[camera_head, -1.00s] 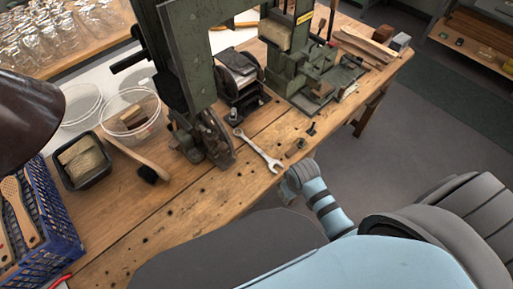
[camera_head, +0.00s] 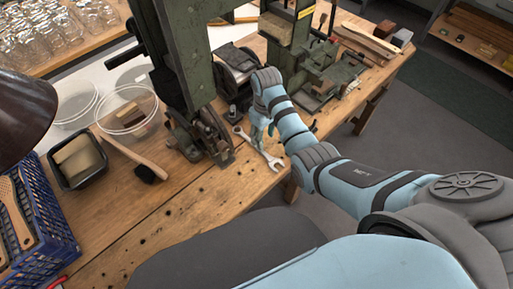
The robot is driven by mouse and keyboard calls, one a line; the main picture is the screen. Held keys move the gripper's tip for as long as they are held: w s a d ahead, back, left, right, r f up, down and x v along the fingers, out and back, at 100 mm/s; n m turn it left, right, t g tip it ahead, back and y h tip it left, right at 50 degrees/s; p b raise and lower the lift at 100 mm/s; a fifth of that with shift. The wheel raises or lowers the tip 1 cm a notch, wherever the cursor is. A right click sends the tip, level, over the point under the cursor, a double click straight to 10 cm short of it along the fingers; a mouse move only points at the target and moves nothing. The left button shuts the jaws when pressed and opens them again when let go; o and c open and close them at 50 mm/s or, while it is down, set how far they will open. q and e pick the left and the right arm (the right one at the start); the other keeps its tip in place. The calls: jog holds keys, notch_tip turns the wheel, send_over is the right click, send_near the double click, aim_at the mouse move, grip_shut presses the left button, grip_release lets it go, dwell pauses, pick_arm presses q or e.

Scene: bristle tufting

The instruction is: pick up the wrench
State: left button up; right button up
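The wrench (camera_head: 273,160) is a silver open-ended spanner. It lies on the wooden workbench (camera_head: 205,205) near its front edge, to the right of the green machine's foot. My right gripper (camera_head: 259,136) reaches in from the right and points down over the middle of the wrench, hiding part of it. Its fingers are small and partly covered by my wrist, so I cannot tell whether they are open, shut or touching the wrench. My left gripper is not in view.
The tall green machine (camera_head: 177,60) stands just left of the wrench, with another green machine (camera_head: 325,75) behind right. Clear tubs (camera_head: 127,108), a black tray (camera_head: 78,160), a brush (camera_head: 135,158) and a blue crate (camera_head: 45,235) occupy the left. The front bench is mostly clear.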

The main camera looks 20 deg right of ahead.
jog(key=f, duration=0.2)
jog(key=f+b, duration=0.1)
jog(key=f, duration=0.3)
jog(key=shift+s+a+f+b, duration=0.1)
jog(key=shift+a+f+b, duration=0.25)
jog(key=shift+a, duration=0.05)
jog(key=shift+r, duration=0.1)
grip_shut()
